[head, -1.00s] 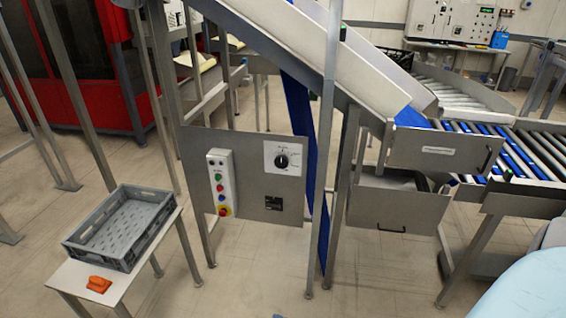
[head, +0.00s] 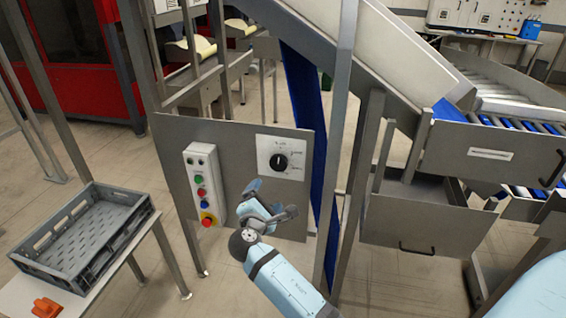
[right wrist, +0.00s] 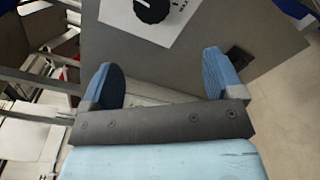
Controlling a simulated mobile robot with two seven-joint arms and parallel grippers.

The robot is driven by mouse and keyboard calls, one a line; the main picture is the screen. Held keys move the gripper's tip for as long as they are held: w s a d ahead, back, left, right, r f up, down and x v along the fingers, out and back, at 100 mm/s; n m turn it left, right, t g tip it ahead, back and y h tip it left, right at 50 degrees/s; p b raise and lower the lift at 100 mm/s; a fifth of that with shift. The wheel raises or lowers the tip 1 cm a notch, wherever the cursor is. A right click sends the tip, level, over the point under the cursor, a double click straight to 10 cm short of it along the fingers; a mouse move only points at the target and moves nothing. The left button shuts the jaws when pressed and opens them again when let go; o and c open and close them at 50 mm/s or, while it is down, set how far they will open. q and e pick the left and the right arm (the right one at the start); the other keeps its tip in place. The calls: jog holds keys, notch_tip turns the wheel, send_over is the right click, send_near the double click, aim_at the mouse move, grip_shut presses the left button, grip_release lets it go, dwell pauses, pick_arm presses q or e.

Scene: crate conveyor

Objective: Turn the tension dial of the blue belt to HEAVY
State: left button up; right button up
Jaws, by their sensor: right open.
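The tension dial (head: 279,162) is a black round knob on a white plate (head: 296,147), on the grey metal panel in front of the blue belt (head: 304,100). The small labels are too blurred to read in the head view. The dial also shows at the top of the right wrist view (right wrist: 152,8), beyond the fingers and partly cut off. My right gripper (head: 268,198) is open and empty, just below the dial and apart from it. Its two blue fingers (right wrist: 162,80) are spread in the right wrist view. My left gripper is not in view.
A button box (head: 203,185) with several coloured buttons sits on the panel left of the dial. A metal post (head: 337,130) stands right of the panel. A grey crate (head: 85,235) and an orange object (head: 46,306) are on a side table at left. Metal drawers (head: 425,220) are at right.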

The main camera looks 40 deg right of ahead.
aim_at(278, 165)
jog(key=shift+h, duration=0.4)
jog(key=x, duration=0.9)
jog(key=r+x, duration=0.1)
jog(key=x, duration=0.4)
jog(key=shift+w+d, duration=0.25)
jog(key=shift+w, duration=0.05)
jog(key=shift+f, duration=0.1)
jog(key=c, duration=0.9)
